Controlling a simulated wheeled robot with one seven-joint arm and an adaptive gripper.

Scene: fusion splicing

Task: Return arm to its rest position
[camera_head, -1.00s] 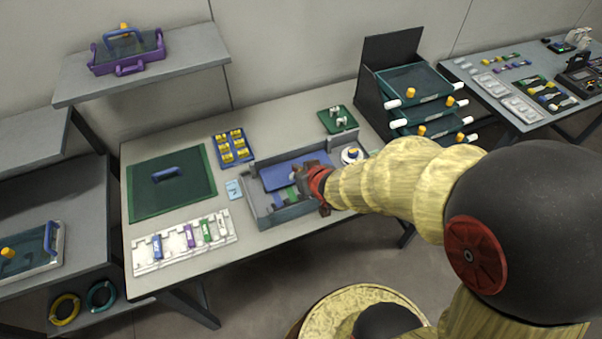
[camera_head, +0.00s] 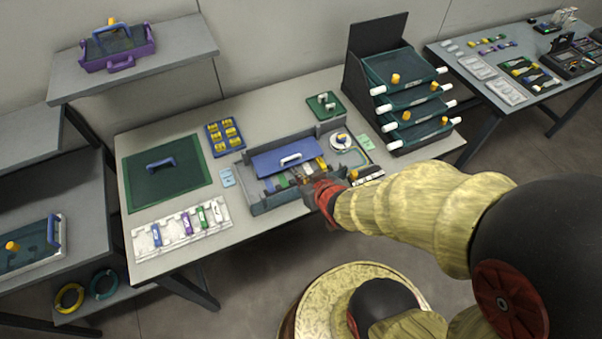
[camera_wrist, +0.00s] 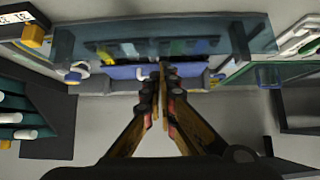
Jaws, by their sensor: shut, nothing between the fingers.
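My gripper (camera_head: 322,188) is at the front edge of the work table, by the front right of the grey open box (camera_head: 270,205). In the wrist view my gripper (camera_wrist: 160,72) shows its two fingers close together with nothing between them. The box holds a blue panel with a white handle (camera_head: 290,160) and several small coloured parts, partly hidden by my gripper. The head view does not show whether the fingers touch the box.
A rack of green trays (camera_head: 405,95) stands at the table's right.

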